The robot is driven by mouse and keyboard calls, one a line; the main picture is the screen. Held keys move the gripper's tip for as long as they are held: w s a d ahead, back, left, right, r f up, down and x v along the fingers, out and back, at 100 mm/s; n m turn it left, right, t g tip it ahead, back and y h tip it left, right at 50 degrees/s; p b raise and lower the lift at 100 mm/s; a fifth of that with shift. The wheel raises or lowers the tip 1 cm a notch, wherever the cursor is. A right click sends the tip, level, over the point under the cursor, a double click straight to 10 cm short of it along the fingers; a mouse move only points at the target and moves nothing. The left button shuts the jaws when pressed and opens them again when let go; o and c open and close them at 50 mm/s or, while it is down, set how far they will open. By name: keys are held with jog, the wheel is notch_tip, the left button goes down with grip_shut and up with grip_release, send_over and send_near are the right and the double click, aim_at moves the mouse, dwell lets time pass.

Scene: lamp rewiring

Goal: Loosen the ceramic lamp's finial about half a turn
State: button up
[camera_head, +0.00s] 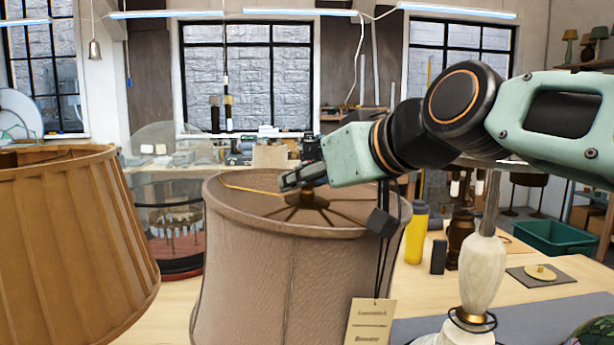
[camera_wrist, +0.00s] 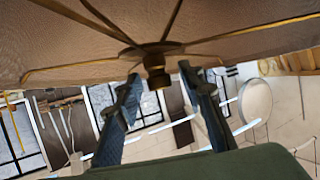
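A brown fabric lampshade (camera_head: 270,270) stands in the middle of the head view, with a paper tag hanging in front. Thin spokes meet at a brass hub (camera_head: 312,200) inside its top ring. In the wrist view the finial (camera_wrist: 156,72) is a short dark brass knob at the spokes' centre. My gripper (camera_head: 298,179) is at the shade's top centre. In the wrist view my gripper (camera_wrist: 160,77) is open, one finger on each side of the finial, with gaps showing on both sides. The base under this shade is out of view, so I cannot tell its material.
A pleated tan shade (camera_head: 70,240) stands close at left. A cream lamp base (camera_head: 484,275) stands on the right of the table.

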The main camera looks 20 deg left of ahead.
jog(key=shift+a, duration=0.1)
jog(key=shift+c, duration=0.4)
grip_shut()
jog(key=shift+f+n+g+y+b, duration=0.1)
jog(key=shift+n+g+y+b, duration=0.3)
jog(key=shift+n+b, duration=0.1)
jog(key=shift+a+n+g+y, duration=0.1)
jog(key=shift+n+g+y, duration=0.2)
jog(key=shift+n+g, duration=0.2)
jog(key=n+g, duration=0.1)
jog(key=n+g+p, duration=0.1)
jog(key=shift+r+g+y, duration=0.25)
jog(key=shift+g+y, duration=0.15)
jog(key=n+g+p, duration=0.3)
jog(key=g+p, duration=0.1)
jog(key=p, duration=0.1)
jog(key=shift+r+n, duration=0.15)
jog(key=shift+n, duration=0.25)
jog(key=n+g+p, duration=0.2)
jog(key=g+p, duration=0.1)
jog(key=shift+w+f+n+h, duration=0.1)
jog(key=shift+f+n+h, duration=0.1)
jog(key=shift+n+h, duration=0.1)
jog(key=shift+f+n+g+p, duration=0.1)
jog(key=shift+n+g+p, duration=0.2)
jog(key=shift+p, duration=0.15)
